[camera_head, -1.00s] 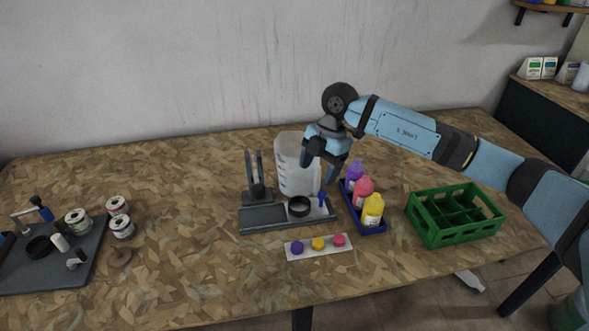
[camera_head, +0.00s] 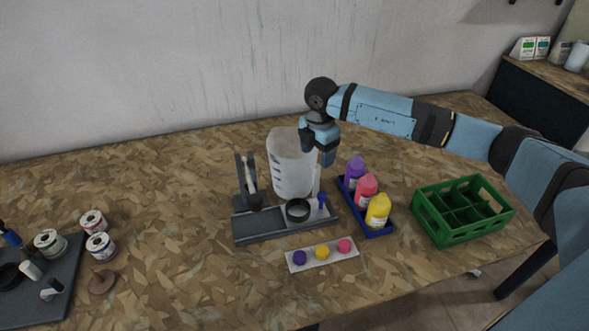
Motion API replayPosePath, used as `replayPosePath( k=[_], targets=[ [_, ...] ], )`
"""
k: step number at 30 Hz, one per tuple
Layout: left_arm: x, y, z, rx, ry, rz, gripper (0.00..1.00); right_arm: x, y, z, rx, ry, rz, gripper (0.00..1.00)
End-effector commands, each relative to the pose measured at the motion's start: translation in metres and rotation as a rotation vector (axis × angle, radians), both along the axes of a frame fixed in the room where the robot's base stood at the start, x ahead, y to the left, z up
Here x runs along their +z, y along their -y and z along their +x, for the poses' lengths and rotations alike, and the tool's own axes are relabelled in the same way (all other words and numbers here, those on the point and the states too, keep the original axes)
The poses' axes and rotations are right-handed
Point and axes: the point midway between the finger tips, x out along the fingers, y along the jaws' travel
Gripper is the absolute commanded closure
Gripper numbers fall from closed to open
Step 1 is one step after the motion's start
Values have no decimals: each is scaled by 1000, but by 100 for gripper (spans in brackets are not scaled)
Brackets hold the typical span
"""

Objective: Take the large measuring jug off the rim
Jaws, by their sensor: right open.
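The large measuring jug (camera_head: 288,168) is whitish and translucent with marks on its side. It stands upright behind the dark grey tray (camera_head: 258,236), near the middle of the table. My right gripper (camera_head: 318,157) hangs fingers down at the jug's upper right side, by its rim. It is open. One finger is in front of the jug's right edge, and I cannot tell whether it touches the jug or whether the rim is between the fingers. The left gripper is not in view.
A blue tray (camera_head: 377,232) with purple, pink and yellow bottles stands right of the jug. A green crate (camera_head: 462,210) is further right. The grey tray holds a black ring (camera_head: 297,209) and an upright stand (camera_head: 247,180). A white strip (camera_head: 322,254) with coloured caps lies in front.

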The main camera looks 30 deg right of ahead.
Motion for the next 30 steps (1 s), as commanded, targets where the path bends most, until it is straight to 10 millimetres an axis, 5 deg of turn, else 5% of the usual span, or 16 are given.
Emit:
replayPosePath(
  k=[13, 21, 30],
  targets=[
    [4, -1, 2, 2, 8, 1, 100, -50, -3, 2, 0, -2, 0, 31],
    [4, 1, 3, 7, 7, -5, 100, -54, -3, 2, 1, 0, 0, 33],
    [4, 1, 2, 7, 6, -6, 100, -54, -2, 2, 0, -1, 0, 100]
  ],
)
